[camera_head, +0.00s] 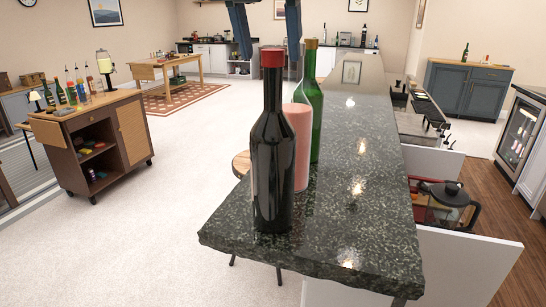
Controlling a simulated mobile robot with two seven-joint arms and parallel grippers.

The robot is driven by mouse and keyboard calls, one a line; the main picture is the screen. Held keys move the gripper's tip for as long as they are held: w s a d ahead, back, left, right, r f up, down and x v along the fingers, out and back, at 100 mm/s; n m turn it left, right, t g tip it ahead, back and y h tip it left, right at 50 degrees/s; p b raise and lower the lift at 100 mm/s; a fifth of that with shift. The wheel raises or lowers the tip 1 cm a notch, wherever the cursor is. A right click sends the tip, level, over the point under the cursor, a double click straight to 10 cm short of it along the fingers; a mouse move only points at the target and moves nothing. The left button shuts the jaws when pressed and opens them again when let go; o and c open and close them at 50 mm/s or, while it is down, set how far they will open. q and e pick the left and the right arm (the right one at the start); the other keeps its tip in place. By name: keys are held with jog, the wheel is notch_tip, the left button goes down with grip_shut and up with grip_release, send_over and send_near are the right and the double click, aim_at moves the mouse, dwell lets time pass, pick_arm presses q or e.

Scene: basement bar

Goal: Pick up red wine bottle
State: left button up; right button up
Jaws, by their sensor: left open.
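The red wine bottle (272,165), dark with a red cap, stands upright near the front left end of the dark granite counter (345,215). A pink cylinder (300,135) stands right behind it, partly hidden by the bottle. A green bottle (313,112) with a tan top stands behind the cylinder. My left gripper (268,50) shows at the top edge as two dark fingers, spread apart and empty. In the picture they lie on either side of and above the red cap; their exact depth is unclear. My right gripper is out of view.
A wooden cart (100,148) with bottles on top stands at left. A stool (241,163) is partly hidden beside the counter. A glass coffee pot (450,205) is below the counter at right. Light open floor lies left of the counter.

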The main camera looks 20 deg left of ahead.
aim_at(270, 50)
pick_arm(q)
jog(key=x, duration=0.4)
jog(key=shift+a+p, duration=0.1)
jog(key=shift+p, duration=0.2)
jog(key=shift+c, duration=0.4)
grip_shut()
dwell(0.6)
jog(key=shift+r, duration=0.15)
